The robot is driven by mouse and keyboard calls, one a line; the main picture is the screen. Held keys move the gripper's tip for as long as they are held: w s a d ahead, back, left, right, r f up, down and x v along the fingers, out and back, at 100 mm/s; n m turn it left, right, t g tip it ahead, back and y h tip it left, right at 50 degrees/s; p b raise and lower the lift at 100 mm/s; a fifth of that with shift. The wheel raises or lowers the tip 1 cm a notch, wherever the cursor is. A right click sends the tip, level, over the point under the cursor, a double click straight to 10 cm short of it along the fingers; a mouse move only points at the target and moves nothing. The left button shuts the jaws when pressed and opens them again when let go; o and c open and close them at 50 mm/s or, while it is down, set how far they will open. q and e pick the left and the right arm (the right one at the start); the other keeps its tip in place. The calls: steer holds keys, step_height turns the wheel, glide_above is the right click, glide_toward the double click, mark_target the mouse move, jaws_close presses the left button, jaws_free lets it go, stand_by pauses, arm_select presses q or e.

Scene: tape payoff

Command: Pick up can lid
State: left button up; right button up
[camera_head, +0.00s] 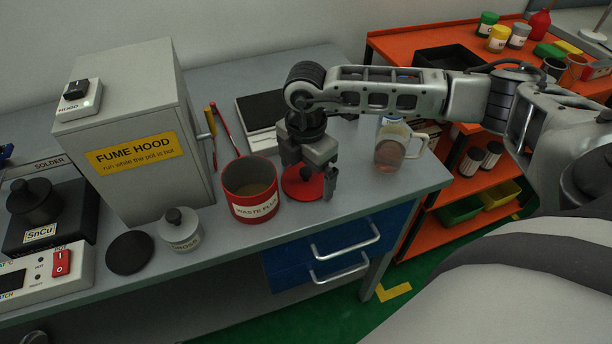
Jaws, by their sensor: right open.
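The can lid (296,190) is a flat red disc lying on the grey bench, just right of the red waste flux can (250,205). The can stands upright and open, with brownish content inside. My right gripper (312,174) points down over the lid and hides part of it. Its jaws are open. One finger shows at the lid's right side, and I cannot tell whether it touches the lid. My left gripper is not in view.
A glass jug (390,148) with amber liquid stands right of the gripper. A small lidded jar (181,230), a black disc (130,252) and the fume hood (130,130) are to the left. The bench's front edge is close to the can and lid.

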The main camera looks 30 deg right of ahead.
steer(key=c, duration=0.7)
steer(key=shift+c, duration=0.3)
steer(key=shift+r, duration=0.15)
